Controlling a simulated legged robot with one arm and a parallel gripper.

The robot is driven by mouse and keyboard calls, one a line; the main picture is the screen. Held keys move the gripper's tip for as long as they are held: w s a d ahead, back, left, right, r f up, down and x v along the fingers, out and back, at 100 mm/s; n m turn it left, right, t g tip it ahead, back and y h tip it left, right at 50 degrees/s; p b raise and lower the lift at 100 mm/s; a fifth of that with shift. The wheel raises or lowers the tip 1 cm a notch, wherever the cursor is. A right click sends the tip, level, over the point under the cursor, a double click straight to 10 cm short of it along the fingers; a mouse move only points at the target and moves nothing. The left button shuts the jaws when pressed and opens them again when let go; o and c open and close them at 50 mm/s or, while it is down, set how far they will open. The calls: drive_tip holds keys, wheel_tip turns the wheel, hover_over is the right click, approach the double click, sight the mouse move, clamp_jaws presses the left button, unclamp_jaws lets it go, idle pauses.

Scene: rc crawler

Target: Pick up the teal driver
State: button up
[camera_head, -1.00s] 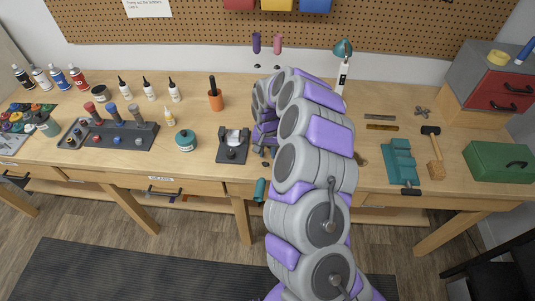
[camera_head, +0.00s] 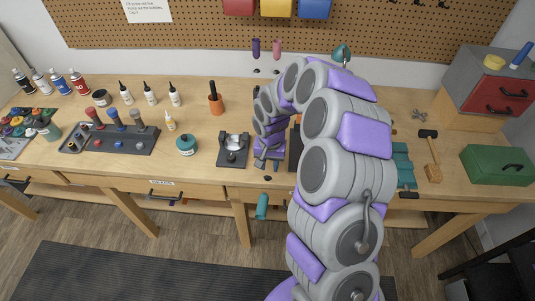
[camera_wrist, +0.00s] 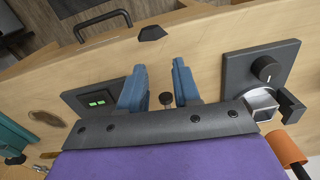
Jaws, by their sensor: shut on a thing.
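My gripper (camera_head: 268,162) is over the front part of the workbench, to the right of the small black stand. The teal driver shows as a short teal handle (camera_head: 262,206), hanging below the front edge of the benchtop, just under my gripper. Its thin shaft is too small to make out. In the wrist view my two blue fingers (camera_wrist: 160,92) stand close together around a small dark knob on a stem (camera_wrist: 167,98). The gripper is shut on the driver, but the contact is not clearly visible. No teal handle shows between the fingers in the wrist view.
The black stand (camera_head: 233,150) and an orange cup (camera_head: 216,104) are left of my gripper. A purple (camera_head: 256,48) and a pink driver handle (camera_head: 277,48) are behind. A teal vise (camera_head: 403,166) is partly hidden by my arm. A drawer handle (camera_wrist: 103,22) juts out in front.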

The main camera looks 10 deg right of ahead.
sight(270, 166)
drive_tip(key=s, duration=0.9)
drive_tip(key=shift+a+r+p, duration=0.25)
drive_tip(key=shift+r+p, duration=0.05)
drive_tip(key=shift+r, duration=0.15)
drive_tip(key=w+r+n, duration=0.1)
drive_tip(key=w+r, duration=0.1)
drive_tip(key=w, duration=0.1)
drive_tip(key=w+r+n, duration=0.1)
drive_tip(key=w+r, duration=0.1)
drive_tip(key=w+r+n, duration=0.2)
drive_tip(key=w, duration=0.1)
drive_tip(key=shift+w+d+r+b, duration=0.2)
drive_tip(key=shift+w+r+b, duration=0.15)
drive_tip(key=shift+w+d+r+n, duration=0.1)
drive_tip(key=shift+w+r+n, duration=0.25)
drive_tip(key=shift+r, duration=0.2)
